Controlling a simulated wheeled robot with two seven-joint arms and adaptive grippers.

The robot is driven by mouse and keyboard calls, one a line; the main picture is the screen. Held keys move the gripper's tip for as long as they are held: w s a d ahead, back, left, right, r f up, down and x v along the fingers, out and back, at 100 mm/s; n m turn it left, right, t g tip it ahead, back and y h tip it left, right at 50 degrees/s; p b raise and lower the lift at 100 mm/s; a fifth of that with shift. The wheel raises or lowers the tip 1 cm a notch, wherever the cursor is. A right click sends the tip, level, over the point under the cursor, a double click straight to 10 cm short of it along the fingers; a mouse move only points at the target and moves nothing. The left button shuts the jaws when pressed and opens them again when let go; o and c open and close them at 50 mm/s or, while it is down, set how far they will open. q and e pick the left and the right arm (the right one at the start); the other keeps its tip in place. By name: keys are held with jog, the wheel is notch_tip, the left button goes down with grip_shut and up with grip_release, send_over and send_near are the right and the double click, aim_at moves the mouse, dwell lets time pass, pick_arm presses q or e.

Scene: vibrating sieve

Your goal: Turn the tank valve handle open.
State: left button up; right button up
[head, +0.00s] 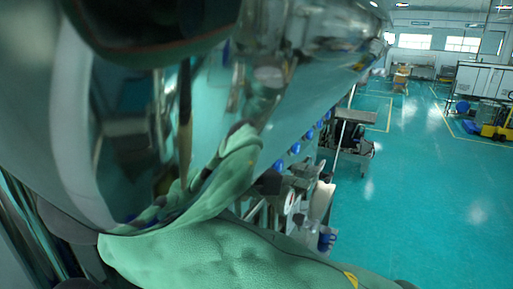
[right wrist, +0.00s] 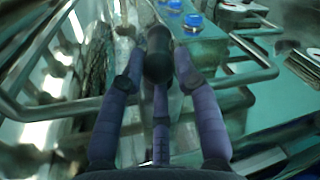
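In the right wrist view, a black rounded handle (right wrist: 158,55) stands upright on a pale metal part; I take it to be the valve handle. My right gripper (right wrist: 158,62) has purple fingers with dark joints. Its fingertips lie on either side of the handle, with a narrow gap visible at the sides. One middle finger lies below it; whether it touches the handle is unclear. In the head view, the shiny metal tank (head: 300,75) fills the upper left. Green arm parts cover the lower middle, and the handle cannot be made out. My left gripper is not visible.
Metal tube rails (right wrist: 250,75) run around the handle. Blue caps (right wrist: 194,20) sit just beyond it. In the head view, a cart (head: 350,135) stands beside the tank, and a yellow forklift (head: 497,125) is far right. The teal floor between is clear.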

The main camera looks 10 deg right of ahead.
jog(key=v, duration=0.5)
jog(key=shift+s+a+r, duration=0.1)
jog(key=shift+s+a, duration=0.05)
jog(key=shift+s, duration=0.1)
